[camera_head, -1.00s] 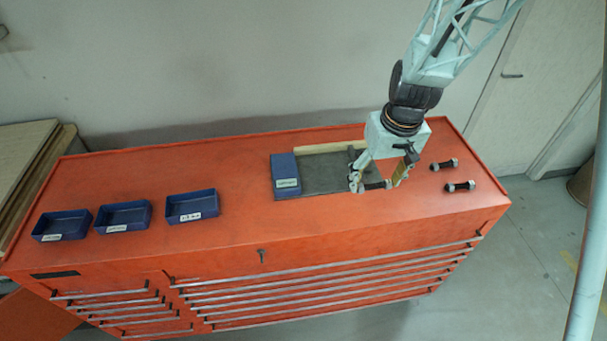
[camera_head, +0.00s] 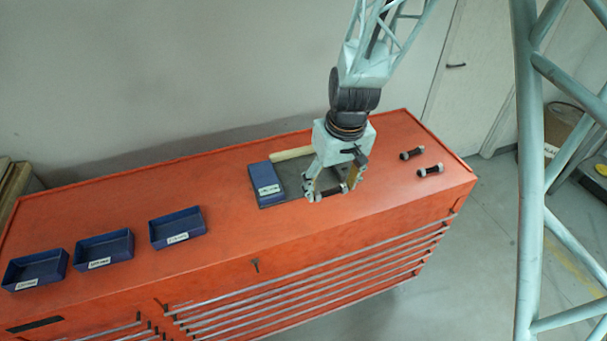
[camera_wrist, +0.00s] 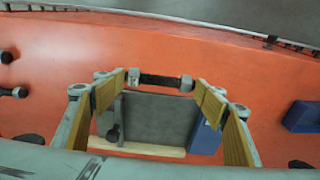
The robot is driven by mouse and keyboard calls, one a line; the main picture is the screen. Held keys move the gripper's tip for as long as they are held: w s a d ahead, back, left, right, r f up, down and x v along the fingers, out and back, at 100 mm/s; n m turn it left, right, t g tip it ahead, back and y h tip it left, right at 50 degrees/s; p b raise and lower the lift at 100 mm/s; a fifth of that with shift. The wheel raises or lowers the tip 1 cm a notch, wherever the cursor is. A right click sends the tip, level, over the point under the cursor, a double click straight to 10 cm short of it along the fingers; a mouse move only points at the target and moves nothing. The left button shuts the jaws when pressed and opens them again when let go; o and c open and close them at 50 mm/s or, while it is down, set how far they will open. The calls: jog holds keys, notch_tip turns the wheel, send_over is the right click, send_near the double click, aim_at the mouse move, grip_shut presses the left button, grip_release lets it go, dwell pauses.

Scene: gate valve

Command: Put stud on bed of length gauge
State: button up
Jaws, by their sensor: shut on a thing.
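My gripper (camera_head: 330,191) is shut on a dark stud (camera_wrist: 160,80) with a grey nut at each end. The fingertips are at its two ends in the wrist view, and it lies crosswise between them. The length gauge has a dark grey bed (camera_wrist: 155,118), a blue block (camera_head: 267,183) at its left in the head view and a pale strip (camera_wrist: 135,149) along its back. The stud is over or near the bed's front edge; I cannot tell its height. My fingers hide part of the bed in the head view. A dark upright piece (camera_wrist: 114,130) stands at one side of the bed.
Two more studs, one farther back (camera_head: 411,153) and one nearer (camera_head: 430,170), lie on the orange cabinet top (camera_head: 225,190) at the right. Three labelled blue trays (camera_head: 37,268) (camera_head: 104,248) (camera_head: 177,227) stand at the left. The top between trays and gauge is clear.

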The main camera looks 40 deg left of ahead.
jog(key=shift+a, duration=0.1)
jog(key=w+a, duration=0.2)
jog(key=a, duration=0.2)
jog(key=w+a+f+p, duration=0.1)
jog(key=w+a, duration=0.1)
jog(key=a, duration=0.3)
jog(key=w+a+p, duration=0.1)
jog(key=w+a, duration=0.1)
jog(key=a, duration=0.2)
jog(key=shift+w+a+f, duration=0.2)
jog(key=shift+w+a, duration=0.05)
jog(key=shift+w, duration=0.05)
jog(key=shift+a, duration=0.1)
jog(key=shift+w+a, duration=0.1)
jog(key=shift+a, duration=0.05)
jog(key=shift+a+f, duration=0.15)
jog(key=shift+f, duration=0.05)
jog(key=shift+f+p, duration=0.5)
jog(key=shift+f, duration=1.05)
jog(key=shift+f, duration=0.2)
jog(key=o, duration=0.8)
